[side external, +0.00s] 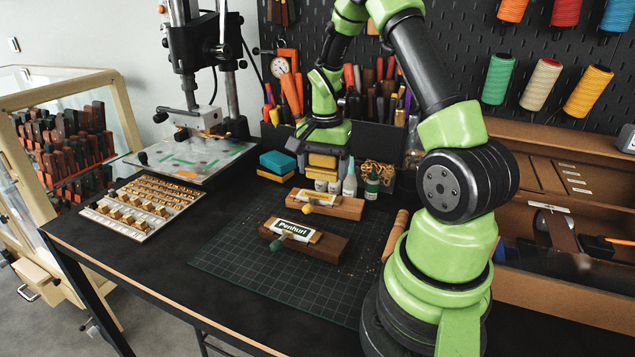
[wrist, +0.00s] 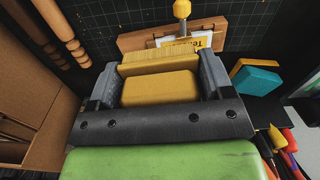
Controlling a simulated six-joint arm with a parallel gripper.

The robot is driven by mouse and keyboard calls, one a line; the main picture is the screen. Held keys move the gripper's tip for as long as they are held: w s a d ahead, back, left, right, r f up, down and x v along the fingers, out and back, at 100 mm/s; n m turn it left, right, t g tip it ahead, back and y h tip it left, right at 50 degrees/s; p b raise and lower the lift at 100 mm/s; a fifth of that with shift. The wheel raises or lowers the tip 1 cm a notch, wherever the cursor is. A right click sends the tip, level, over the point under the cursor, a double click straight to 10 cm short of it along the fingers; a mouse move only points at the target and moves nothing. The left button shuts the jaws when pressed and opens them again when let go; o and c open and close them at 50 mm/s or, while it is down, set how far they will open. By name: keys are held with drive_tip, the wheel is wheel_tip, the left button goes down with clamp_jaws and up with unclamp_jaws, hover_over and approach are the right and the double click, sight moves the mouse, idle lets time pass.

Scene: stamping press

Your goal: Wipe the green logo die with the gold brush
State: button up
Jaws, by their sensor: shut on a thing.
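The green logo die (side external: 292,228) lies on a brown wooden block with a green-knobbed handle, on the cutting mat in the side view. My gripper (side external: 322,153) is beyond it, near the back of the table. It is shut on the gold brush (side external: 322,162). In the wrist view the gold brush (wrist: 160,88) sits between the two fingers of my gripper (wrist: 158,76), its bristle edge beyond them. The brush is apart from the green die. The green die does not show in the wrist view.
A yellow-knobbed die (side external: 312,197) on a second block stands between my gripper and the green die. A teal brush (side external: 278,160) lies left of my gripper. Small bottles (side external: 349,180) stand close by. A type tray (side external: 143,207) is at left; the mat's front (side external: 265,275) is clear.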

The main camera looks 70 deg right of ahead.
hover_over(312, 234)
drive_tip(key=shift+s+a+f, duration=0.1)
drive_tip(key=shift+f, duration=3.1)
drive_tip(key=shift+w+f, duration=0.2)
drive_tip(key=shift+f, duration=0.75)
drive_tip(key=shift+w, duration=0.85)
drive_tip(key=shift+c, duration=0.4)
drive_tip(key=shift+w+d+f, duration=0.1)
drive_tip(key=shift+w+d, duration=0.05)
drive_tip(key=shift+w, duration=1.55)
drive_tip(key=shift+w+d, duration=0.1)
drive_tip(key=shift+w, duration=1.55)
drive_tip(key=shift+s+a, duration=0.2)
drive_tip(key=shift+s, duration=4.1)
wheel_tip(312, 234, up, 8)
drive_tip(key=shift+r, duration=0.2)
